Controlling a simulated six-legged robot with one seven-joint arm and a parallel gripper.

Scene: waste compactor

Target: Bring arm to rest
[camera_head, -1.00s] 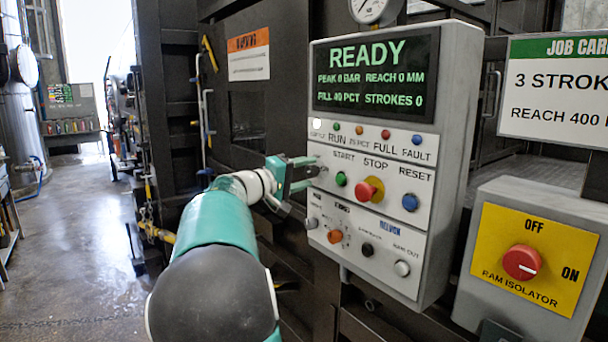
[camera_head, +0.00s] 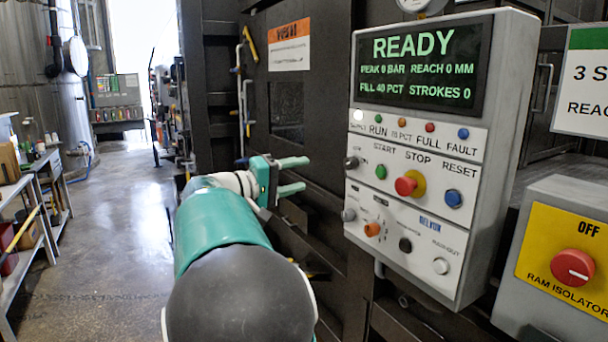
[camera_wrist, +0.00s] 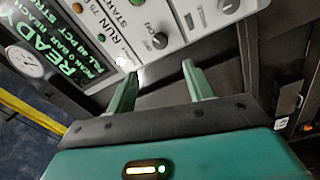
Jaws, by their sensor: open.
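My gripper (camera_head: 292,175) is open and empty, with its two green fingers apart. In the head view it is left of the control panel (camera_head: 497,200), with a gap between the fingertips and the panel. The panel screen (camera_head: 418,62) reads READY, with strokes 0 and fill 40 pct. My arm reaches forward from the bottom of the head view.
A ram isolator box (camera_head: 520,290) with a red knob (camera_head: 572,267) stands at the lower right. A dark compactor wall with an orange-topped sign (camera_head: 289,50) is behind my gripper. Open floor (camera_head: 115,230) lies at left, beside a shelf bench (camera_head: 35,215).

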